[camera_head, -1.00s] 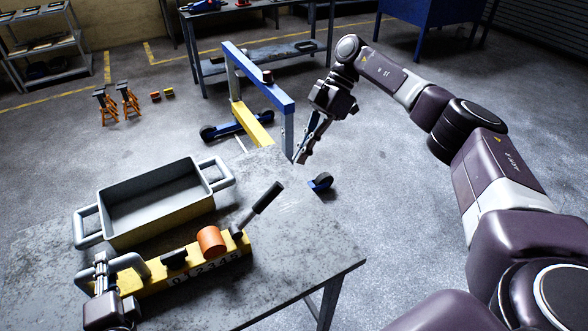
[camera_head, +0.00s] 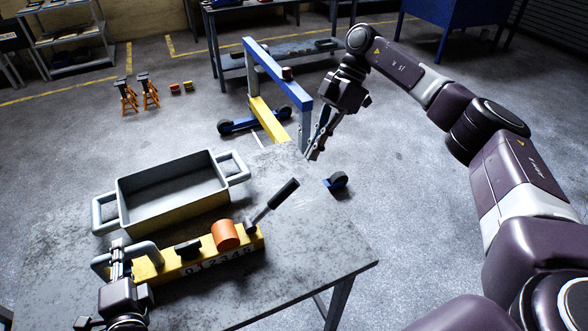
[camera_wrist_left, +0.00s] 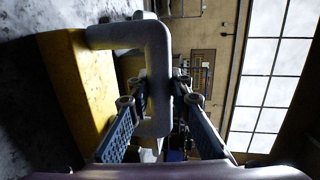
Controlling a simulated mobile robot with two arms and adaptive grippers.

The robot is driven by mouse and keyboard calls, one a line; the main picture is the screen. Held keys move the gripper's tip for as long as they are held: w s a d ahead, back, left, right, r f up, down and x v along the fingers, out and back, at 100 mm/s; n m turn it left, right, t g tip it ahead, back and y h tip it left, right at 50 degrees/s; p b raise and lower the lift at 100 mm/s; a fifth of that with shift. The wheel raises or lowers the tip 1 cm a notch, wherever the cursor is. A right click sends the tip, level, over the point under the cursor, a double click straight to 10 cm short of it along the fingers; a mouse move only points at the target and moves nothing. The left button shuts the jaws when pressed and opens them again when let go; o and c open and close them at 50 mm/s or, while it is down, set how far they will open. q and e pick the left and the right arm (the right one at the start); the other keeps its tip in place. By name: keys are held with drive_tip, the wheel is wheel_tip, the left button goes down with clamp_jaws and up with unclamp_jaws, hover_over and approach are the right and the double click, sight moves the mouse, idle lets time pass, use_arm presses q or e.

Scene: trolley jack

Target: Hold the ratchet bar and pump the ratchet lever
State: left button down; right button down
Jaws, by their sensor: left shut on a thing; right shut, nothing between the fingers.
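The yellow ratchet bar (camera_head: 210,266) lies on the table, with a numbered scale on its front face, an orange cylinder (camera_head: 225,235) and a black block on top. The ratchet lever (camera_head: 272,206) with its black grip tilts up to the right from the bar's right end. My left gripper (camera_head: 120,262) is shut on the grey handle at the bar's left end; in the left wrist view the handle (camera_wrist_left: 158,75) stands between the fingers. My right gripper (camera_head: 315,150) is shut and empty above the table's far right edge, apart from the lever.
A grey and yellow tray (camera_head: 165,217) with two side handles stands behind the bar on the table (camera_head: 300,250). A blue and yellow hoist frame (camera_head: 275,75) stands on the floor beyond. The table's right front is clear.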

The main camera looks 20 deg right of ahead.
use_arm(q)
drive_tip(key=shift+f, duration=0.1)
use_arm(e)
drive_tip(key=s+a+r+n+t+h, duration=0.2)
drive_tip(key=s+a+r+t+h, duration=0.1)
drive_tip(key=a+r, duration=0.5)
drive_tip(key=shift+s+a+h, duration=0.85)
drive_tip(key=shift+a+h, duration=0.35)
drive_tip(key=shift+a, duration=0.65)
hover_over(279, 194)
drive_tip(key=s+a, duration=0.1)
drive_tip(key=a, duration=0.1)
wheel_tip(279, 194, down, 10)
drive_tip(key=r, duration=0.1)
drive_tip(key=f, duration=0.1)
drive_tip(key=d+f, duration=0.1)
drive_tip(key=f, duration=0.1)
drive_tip(key=shift+w+d, duration=0.25)
drive_tip(key=shift+d, duration=0.15)
drive_tip(key=shift+d+f, duration=0.25)
drive_tip(key=shift+f, duration=0.15)
